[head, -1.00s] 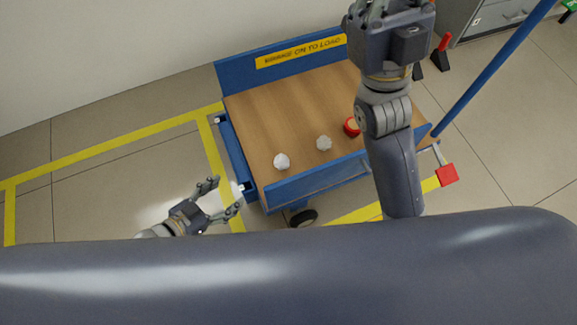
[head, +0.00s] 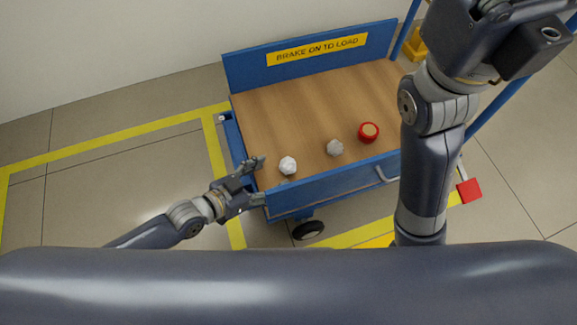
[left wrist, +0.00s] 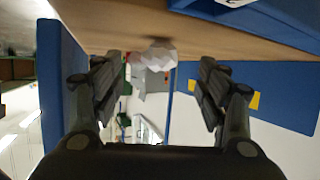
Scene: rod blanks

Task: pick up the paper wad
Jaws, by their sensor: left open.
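The paper wad (head: 288,165) is a small white crumpled ball on the wooden deck of the blue cart, close to its front left corner. My left gripper (head: 258,182) is open and empty at that corner, just left of the wad, with its fingers pointing toward it. In the left wrist view the wad (left wrist: 159,53) shows ahead, between the two spread fingers (left wrist: 160,66), and the deck appears at the top. My right arm rises at the right; its gripper is cut off by the top edge, fingers hidden.
A greyer crumpled lump (head: 335,148) and a red round item with a tan top (head: 369,132) lie to the wad's right. The cart's raised blue front panel (head: 335,182) stands near the wad. The back of the deck (head: 290,108) is clear.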

